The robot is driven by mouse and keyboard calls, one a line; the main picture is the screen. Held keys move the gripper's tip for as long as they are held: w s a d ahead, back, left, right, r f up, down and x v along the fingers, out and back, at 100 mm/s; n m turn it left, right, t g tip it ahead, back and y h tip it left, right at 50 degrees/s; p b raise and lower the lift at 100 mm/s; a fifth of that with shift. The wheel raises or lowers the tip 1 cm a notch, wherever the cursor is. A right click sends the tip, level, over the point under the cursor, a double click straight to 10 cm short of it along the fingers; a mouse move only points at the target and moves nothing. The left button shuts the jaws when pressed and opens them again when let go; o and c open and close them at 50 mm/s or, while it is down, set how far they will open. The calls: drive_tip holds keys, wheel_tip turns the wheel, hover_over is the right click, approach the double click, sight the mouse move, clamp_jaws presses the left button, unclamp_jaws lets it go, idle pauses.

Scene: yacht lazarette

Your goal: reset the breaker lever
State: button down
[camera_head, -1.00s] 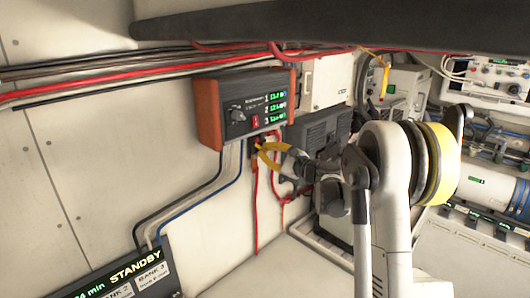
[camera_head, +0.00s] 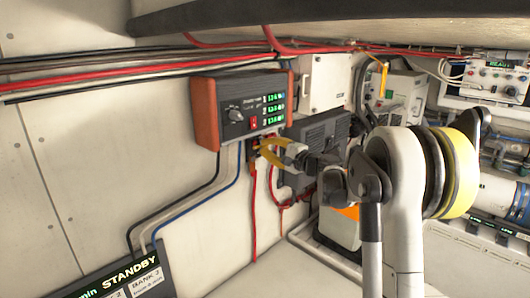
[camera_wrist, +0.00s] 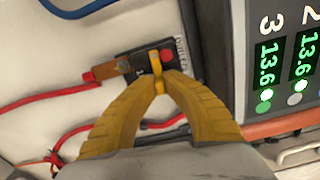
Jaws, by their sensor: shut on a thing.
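The breaker is a small black block (camera_wrist: 172,60) with a red button, labelled at its edge, on the white wall in the wrist view. Its thin yellow lever (camera_wrist: 156,68) stands between my fingertips. My gripper (camera_wrist: 160,88) has two ribbed yellow fingers, closed together on the lever. In the head view my gripper (camera_head: 262,150) is at the wall just below the panel with green readouts (camera_head: 240,108). There the breaker is mostly hidden behind the fingers, and the lever's exact position cannot be told.
Red cables (camera_wrist: 50,93) run to the breaker and hang below it. The panel's edge is close beside my fingers. A dark finned box (camera_head: 318,140) is on the wall to the right. A STANDBY display (camera_head: 125,275) is at lower left.

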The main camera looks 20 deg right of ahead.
drive_tip(key=shift+r+n, duration=0.2)
drive_tip(key=shift+n, duration=0.4)
drive_tip(key=c, duration=1.8)
unclamp_jaws()
drive_tip(key=v, duration=1.2)
